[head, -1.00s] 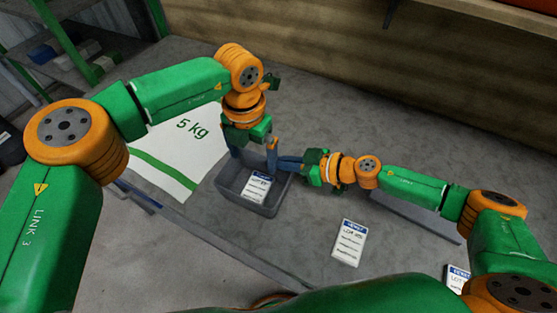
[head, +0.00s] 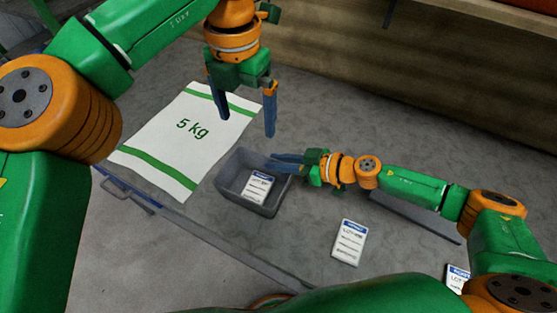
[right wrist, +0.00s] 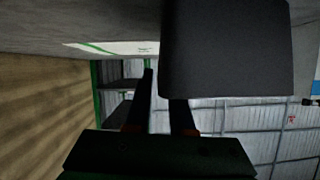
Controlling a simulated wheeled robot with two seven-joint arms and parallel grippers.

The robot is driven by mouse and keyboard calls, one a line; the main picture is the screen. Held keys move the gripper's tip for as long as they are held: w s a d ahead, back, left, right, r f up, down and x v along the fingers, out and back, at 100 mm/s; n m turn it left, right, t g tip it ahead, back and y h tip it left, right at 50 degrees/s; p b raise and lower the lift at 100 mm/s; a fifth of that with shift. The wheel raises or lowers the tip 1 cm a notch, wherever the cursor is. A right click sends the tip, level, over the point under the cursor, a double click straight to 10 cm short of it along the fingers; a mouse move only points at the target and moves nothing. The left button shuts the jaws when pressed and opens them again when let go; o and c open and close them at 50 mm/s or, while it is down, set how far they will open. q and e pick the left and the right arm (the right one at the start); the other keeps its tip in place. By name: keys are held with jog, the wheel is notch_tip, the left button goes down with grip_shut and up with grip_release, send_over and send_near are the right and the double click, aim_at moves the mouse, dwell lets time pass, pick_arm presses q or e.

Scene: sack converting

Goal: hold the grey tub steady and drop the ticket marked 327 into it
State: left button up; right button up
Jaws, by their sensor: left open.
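The grey tub (head: 224,186) stands on the table in the head view. A white ticket with a blue header (head: 257,187) lies inside it; its number is too blurred to read. My left gripper (head: 246,116) is open and empty, above and behind the tub. My right gripper (head: 284,163) is shut on the tub's right rear wall, one finger on each side. In the right wrist view the tub (right wrist: 225,50) is a dark block hiding one fingertip of this gripper (right wrist: 163,88).
A second ticket (head: 349,243) lies on the table right of the tub. A third ticket (head: 457,279) is partly hidden by my right arm. A white 5 kg sack (head: 165,140) lies flat left of the tub. A wooden wall (head: 460,80) bounds the back.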

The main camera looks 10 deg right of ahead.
jog(key=shift+o, duration=0.9)
jog(key=v, duration=1.2)
